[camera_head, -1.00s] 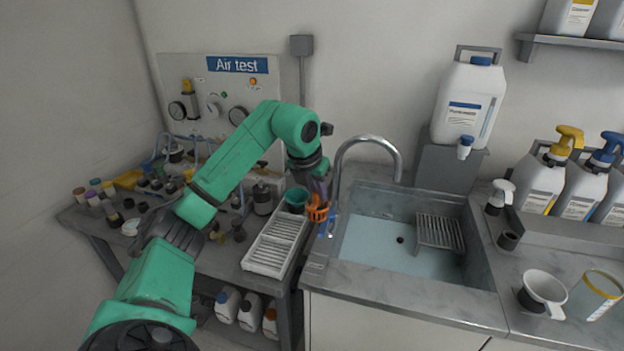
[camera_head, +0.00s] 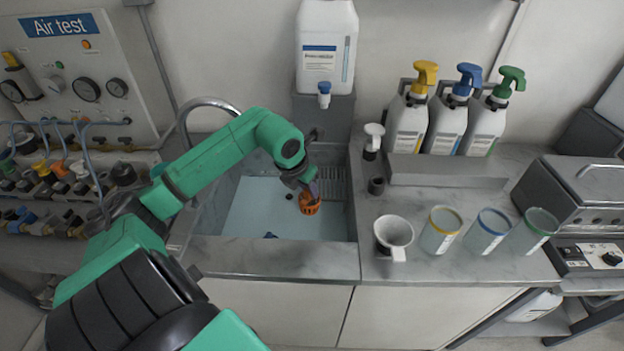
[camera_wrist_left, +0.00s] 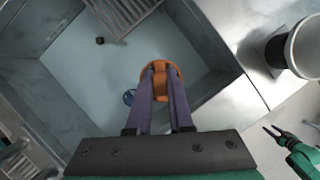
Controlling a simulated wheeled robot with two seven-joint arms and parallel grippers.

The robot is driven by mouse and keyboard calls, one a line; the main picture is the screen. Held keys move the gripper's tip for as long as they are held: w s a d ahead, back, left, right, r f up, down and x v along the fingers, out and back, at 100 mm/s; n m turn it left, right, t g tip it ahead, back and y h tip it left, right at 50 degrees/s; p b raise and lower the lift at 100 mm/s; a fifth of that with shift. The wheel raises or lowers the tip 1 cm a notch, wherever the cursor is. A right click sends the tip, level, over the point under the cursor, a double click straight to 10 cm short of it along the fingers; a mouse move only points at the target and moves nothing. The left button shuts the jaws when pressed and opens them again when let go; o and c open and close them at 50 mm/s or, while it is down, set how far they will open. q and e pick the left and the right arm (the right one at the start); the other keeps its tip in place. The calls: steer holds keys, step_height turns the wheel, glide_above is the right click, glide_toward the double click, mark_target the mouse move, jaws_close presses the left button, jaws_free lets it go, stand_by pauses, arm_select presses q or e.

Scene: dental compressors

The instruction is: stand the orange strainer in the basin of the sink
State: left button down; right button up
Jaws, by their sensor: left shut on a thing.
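The orange strainer (camera_head: 309,204) is held over the right part of the basin of the sink (camera_head: 262,212). My left gripper (camera_head: 311,188) is shut on it from above. In the left wrist view the strainer (camera_wrist_left: 166,76) is between the purple fingertips of my left gripper (camera_wrist_left: 162,73), with the basin floor behind it. I cannot tell whether its base touches the floor. A small green and dark gripper at the lower right of the left wrist view seems to be my right gripper (camera_wrist_left: 277,132); its jaws are too small to tell.
A small blue thing (camera_wrist_left: 129,97) shows on the basin floor. The faucet (camera_head: 207,103) arches at the left.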

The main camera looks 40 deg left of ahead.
arm_select(q)
step_height(320, 180, down, 19)
steer(key=b, duration=1.1)
steer(key=shift+w+r, duration=0.15)
steer(key=shift+w, duration=0.15)
steer(key=shift+d, duration=0.1)
steer(key=shift+d+f+b, duration=0.15)
steer(key=shift+f+b, duration=1.1)
steer(key=shift+f, duration=0.05)
steer(key=shift+s, duration=0.1)
